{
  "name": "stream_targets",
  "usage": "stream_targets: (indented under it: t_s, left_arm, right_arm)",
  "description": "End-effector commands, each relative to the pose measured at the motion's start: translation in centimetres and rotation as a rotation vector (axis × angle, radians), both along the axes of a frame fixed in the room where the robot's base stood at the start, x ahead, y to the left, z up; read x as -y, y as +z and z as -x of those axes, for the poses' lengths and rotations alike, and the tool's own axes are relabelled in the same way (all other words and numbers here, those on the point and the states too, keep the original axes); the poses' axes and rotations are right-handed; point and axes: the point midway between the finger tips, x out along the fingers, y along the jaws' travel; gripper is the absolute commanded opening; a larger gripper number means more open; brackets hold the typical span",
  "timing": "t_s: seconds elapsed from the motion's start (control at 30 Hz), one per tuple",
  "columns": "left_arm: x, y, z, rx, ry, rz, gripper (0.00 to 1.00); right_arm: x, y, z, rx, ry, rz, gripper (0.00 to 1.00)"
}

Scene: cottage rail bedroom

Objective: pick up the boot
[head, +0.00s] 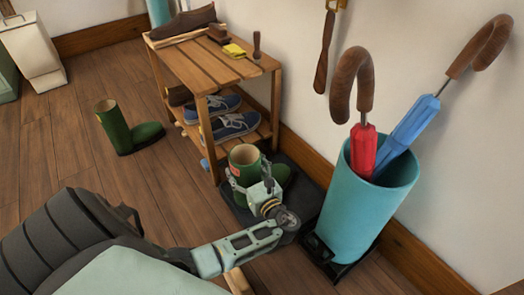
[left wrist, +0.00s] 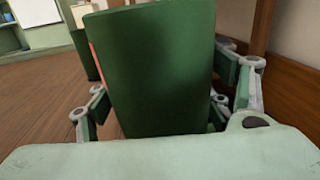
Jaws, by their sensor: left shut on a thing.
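Two green boots show in the head view. One boot (head: 242,156) stands upright on a dark tray (head: 230,212) beside the wooden rack, and my left gripper (head: 257,187) is shut on its shaft. In the left wrist view this boot (left wrist: 158,70) fills the middle, with the fingers of my left gripper (left wrist: 165,110) on both sides of it. Its foot is partly hidden behind the gripper. The other boot (head: 117,127) stands on the wooden floor to the left, apart from the gripper. My right gripper is not in view.
The wooden rack (head: 205,66) holds shoes, brushes and a yellow cloth close behind the held boot. A teal umbrella stand (head: 345,205) with red and blue umbrellas is just to the right, near the wall. Open wooden floor (head: 60,150) lies to the left.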

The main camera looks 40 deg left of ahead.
Motion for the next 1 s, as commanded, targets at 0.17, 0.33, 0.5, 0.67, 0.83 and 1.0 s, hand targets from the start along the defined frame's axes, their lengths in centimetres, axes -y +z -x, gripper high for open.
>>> stream_targets:
  t_s: [0.17,0.33,0.5,0.67,0.83,1.0]
  left_arm:
    - [0.0,0.0,0.0,0.000,-0.001,0.001,0.37]
    - [0.0,0.0,0.0,0.000,-0.001,0.001,0.22]
    - [0.0,0.2,-0.1,0.005,-0.001,-0.001,0.12]
    - [0.0,0.2,-0.1,0.004,-0.001,-0.002,0.12]
    - [0.0,0.6,-0.1,0.005,-0.001,-0.001,0.12]
    - [0.0,1.8,-0.1,0.005,-0.001,-0.001,0.12]
  right_arm:
    - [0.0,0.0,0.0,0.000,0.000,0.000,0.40]
    - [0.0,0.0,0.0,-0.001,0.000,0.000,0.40]
    - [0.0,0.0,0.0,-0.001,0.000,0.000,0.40]
    - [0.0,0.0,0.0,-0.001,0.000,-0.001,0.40]
    - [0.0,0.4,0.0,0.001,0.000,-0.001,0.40]
    - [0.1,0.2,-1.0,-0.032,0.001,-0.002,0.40]
